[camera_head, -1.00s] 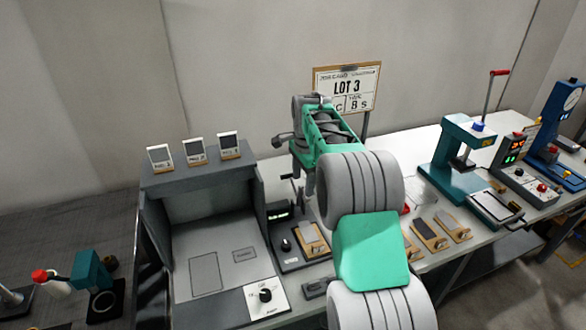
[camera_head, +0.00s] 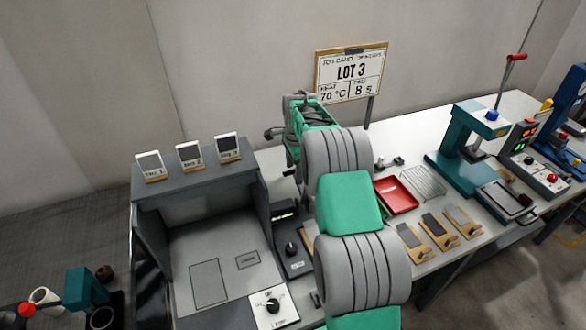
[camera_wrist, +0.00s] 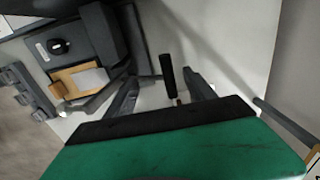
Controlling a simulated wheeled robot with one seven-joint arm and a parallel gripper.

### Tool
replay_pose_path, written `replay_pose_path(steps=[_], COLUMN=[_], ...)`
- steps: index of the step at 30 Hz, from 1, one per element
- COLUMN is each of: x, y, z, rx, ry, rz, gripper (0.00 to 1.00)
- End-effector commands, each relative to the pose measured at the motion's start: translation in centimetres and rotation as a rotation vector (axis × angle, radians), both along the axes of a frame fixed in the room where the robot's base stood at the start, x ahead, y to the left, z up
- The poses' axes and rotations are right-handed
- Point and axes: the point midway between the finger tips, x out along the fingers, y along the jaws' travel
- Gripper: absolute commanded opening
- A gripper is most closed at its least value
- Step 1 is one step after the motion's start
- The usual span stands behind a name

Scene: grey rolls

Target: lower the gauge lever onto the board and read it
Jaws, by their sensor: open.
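In the wrist view my gripper (camera_wrist: 165,95) is open. A dark upright handle (camera_wrist: 167,75), which looks like the gauge lever's grip, shows between its fingers; I cannot tell whether either finger touches it. A wooden board (camera_wrist: 68,88) with a light grey piece on it lies to the left of the fingers, on the dark gauge base (camera_wrist: 98,35) with its black knob. In the head view the gauge (camera_head: 293,266) stands right of the grey booth, its small display (camera_head: 284,215) too small to read. My arm hides the lever, most of the board and my fingertips there.
The grey booth (camera_head: 150,225) with three small cards on top stands left of the gauge. A red tray (camera_head: 396,195), a wire rack (camera_head: 424,182) and three wooden boards (camera_head: 437,230) lie right of my arm. A teal press (camera_head: 462,150) stands beyond them.

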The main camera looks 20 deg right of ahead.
Motion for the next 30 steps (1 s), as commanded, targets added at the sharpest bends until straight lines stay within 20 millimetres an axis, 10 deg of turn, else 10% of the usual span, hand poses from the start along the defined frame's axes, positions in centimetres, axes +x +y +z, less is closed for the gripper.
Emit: replay_pose_path(steps=[11, 30], x=[0.16, 0.26], y=[0.24, 0.39], z=[-1.2, -1.2], rx=[0.0, 0.0], ry=[-0.002, -0.004], rz=[0.004, 0.007], gripper=[0.63, 0.1])
